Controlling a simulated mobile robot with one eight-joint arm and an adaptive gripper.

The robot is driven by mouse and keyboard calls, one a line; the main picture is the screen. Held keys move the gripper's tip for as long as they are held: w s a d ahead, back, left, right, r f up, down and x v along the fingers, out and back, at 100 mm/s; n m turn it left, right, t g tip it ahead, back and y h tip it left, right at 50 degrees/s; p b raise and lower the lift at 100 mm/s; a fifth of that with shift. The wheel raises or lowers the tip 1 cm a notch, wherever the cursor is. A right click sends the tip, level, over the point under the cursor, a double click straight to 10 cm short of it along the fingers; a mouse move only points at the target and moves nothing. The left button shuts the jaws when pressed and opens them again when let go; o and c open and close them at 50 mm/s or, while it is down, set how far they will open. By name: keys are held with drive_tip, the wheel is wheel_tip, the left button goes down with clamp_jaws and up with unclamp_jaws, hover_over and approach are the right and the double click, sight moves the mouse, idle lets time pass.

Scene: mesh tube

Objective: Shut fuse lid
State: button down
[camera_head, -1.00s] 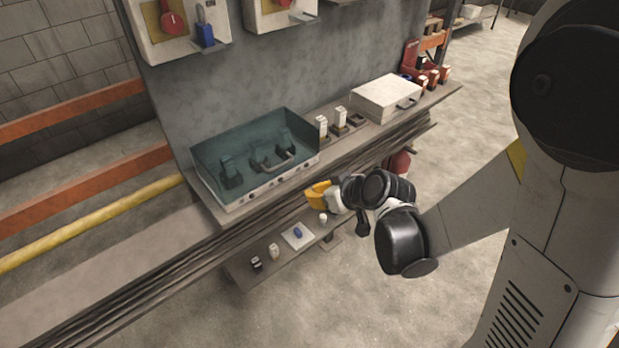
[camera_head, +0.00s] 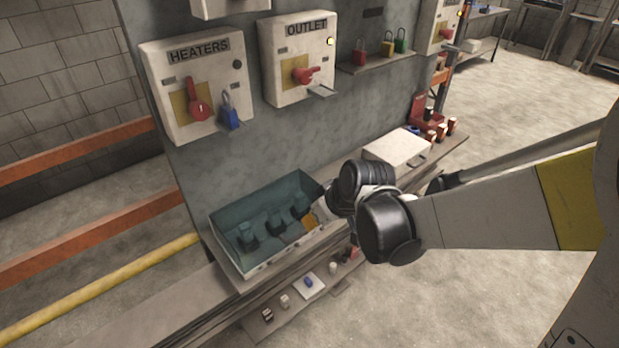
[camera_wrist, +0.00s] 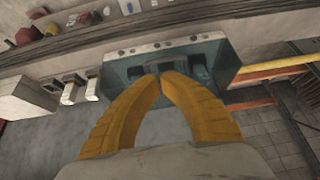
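The open fuse box (camera_head: 255,266) stands on the bench ledge with its teal inside showing. A teal panel (camera_head: 262,203), apparently the raised lid, stands along its back. Several dark fuse holders (camera_head: 275,224) sit inside. The box also shows in the wrist view (camera_wrist: 120,73), with dark holders beyond my fingers. My gripper (camera_head: 309,222) reaches over the right part of the box, and my wrist hides its right end. In the wrist view, my yellow fingers (camera_wrist: 166,72) meet almost at their tips, with nothing seen held. Contact with the box cannot be told.
A closed white case (camera_head: 398,147) and a red rack (camera_head: 428,112) stand to the right. HEATERS (camera_head: 205,95) and OUTLET (camera_head: 310,72) switch boxes hang on the panel above. A lower shelf (camera_head: 263,329) holds small items.

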sight(302, 233)
drive_tip(key=b+x, duration=0.2)
drive_tip(key=x, duration=0.5)
drive_tip(key=shift+w+f+b, duration=0.15)
drive_tip(key=shift+b, duration=0.2)
drive_tip(key=shift+w+a+f+b, duration=0.1)
drive_tip(key=shift+a+f+b, duration=0.05)
drive_tip(key=shift+f+b, duration=0.8)
drive_tip(key=shift+r+p, duration=0.25)
drive_tip(key=shift+p, duration=0.1)
drive_tip(key=p+v, duration=0.7)
drive_tip(key=v, duration=0.7)
drive_tip(key=s+d+r+m+t+h+b, duration=0.1)
drive_tip(key=s+d+r+m, duration=0.5)
drive_tip(key=s+d, duration=0.7)
drive_tip(key=s+r+t+h, duration=0.1)
drive_tip(key=h, duration=0.1)
drive_tip(key=shift+s+m+h+b, duration=0.3)
drive_tip(key=shift+m+b, duration=0.05)
drive_tip(key=shift+m, duration=0.05)
